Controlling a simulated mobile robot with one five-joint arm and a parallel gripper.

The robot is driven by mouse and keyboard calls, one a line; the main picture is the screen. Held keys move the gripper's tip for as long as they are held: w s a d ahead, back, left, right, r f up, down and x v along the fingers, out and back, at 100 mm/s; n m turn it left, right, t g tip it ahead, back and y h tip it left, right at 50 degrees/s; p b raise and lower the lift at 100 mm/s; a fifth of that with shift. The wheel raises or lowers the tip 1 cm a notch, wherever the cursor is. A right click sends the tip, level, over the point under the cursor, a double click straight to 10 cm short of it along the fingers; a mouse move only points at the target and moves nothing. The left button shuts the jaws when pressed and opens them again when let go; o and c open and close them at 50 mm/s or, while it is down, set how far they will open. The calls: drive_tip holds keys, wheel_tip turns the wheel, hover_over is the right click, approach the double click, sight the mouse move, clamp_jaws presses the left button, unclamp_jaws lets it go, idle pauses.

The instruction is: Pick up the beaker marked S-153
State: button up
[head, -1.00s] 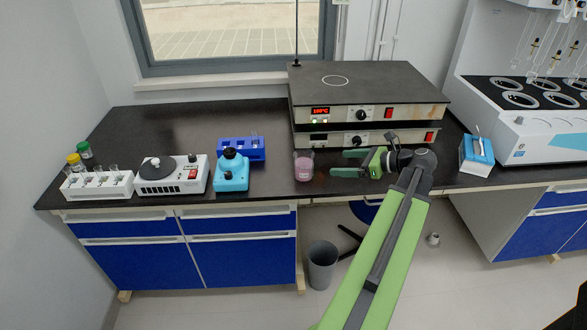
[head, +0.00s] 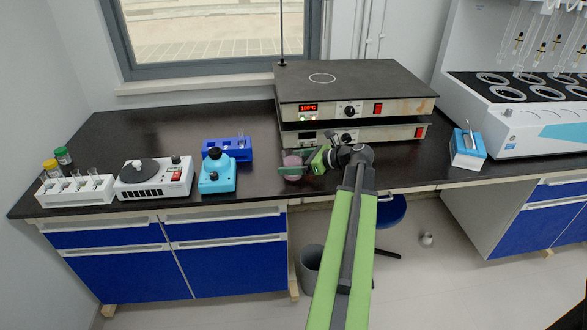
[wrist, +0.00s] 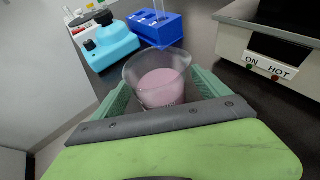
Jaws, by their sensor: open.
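A clear beaker with pink contents stands upright on the dark bench in front of the stacked hot plates. In the head view the beaker (head: 292,172) is partly hidden by my gripper (head: 295,168). In the wrist view the beaker (wrist: 158,82) sits between the two green fingers of my gripper (wrist: 160,92). One finger is on each side of it, and the jaws are open. Small marks show on its lower front, but I cannot read them as S-153.
Stacked hot plates (head: 350,100) stand just behind the beaker. A blue tube rack (head: 228,148) and a light-blue device (head: 217,175) stand to its left, with a white stirrer (head: 153,178) farther left. A blue-and-white box (head: 467,152) stands at right. Bench between is clear.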

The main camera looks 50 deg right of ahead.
drive_tip(key=x, duration=0.3)
drive_tip(key=shift+w+b, duration=0.1)
drive_tip(key=shift+b, duration=0.25)
drive_tip(key=c, duration=1.8)
